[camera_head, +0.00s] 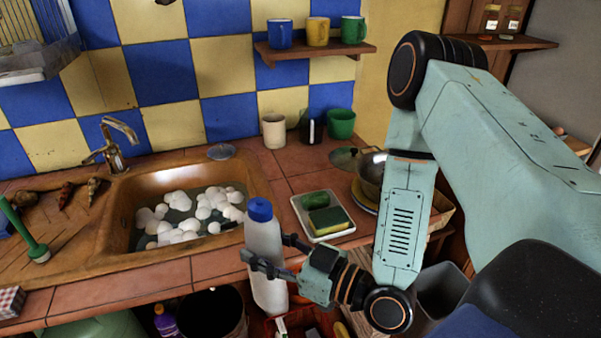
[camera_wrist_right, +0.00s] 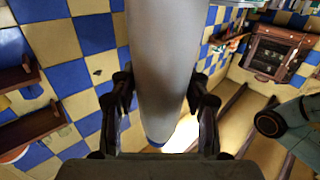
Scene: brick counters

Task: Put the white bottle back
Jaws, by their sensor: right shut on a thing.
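The white bottle (camera_head: 264,250) has a blue cap and stands upright in the head view, in front of the counter's front edge. My right gripper (camera_head: 262,258) is shut around its middle, with a finger on each side. In the right wrist view the bottle (camera_wrist_right: 163,60) fills the middle between the two fingers of my right gripper (camera_wrist_right: 160,110), and part of the blue cap shows at its lower end. My left gripper is not in view.
The sink (camera_head: 115,232) holds white foam. A tray (camera_head: 346,228) with sponges sits right of the bottle on the counter. Below the counter are a purple bottle (camera_head: 165,322), a dark bin (camera_head: 212,318) and a red crate (camera_head: 262,326). Mugs stand on a wall shelf (camera_head: 330,51).

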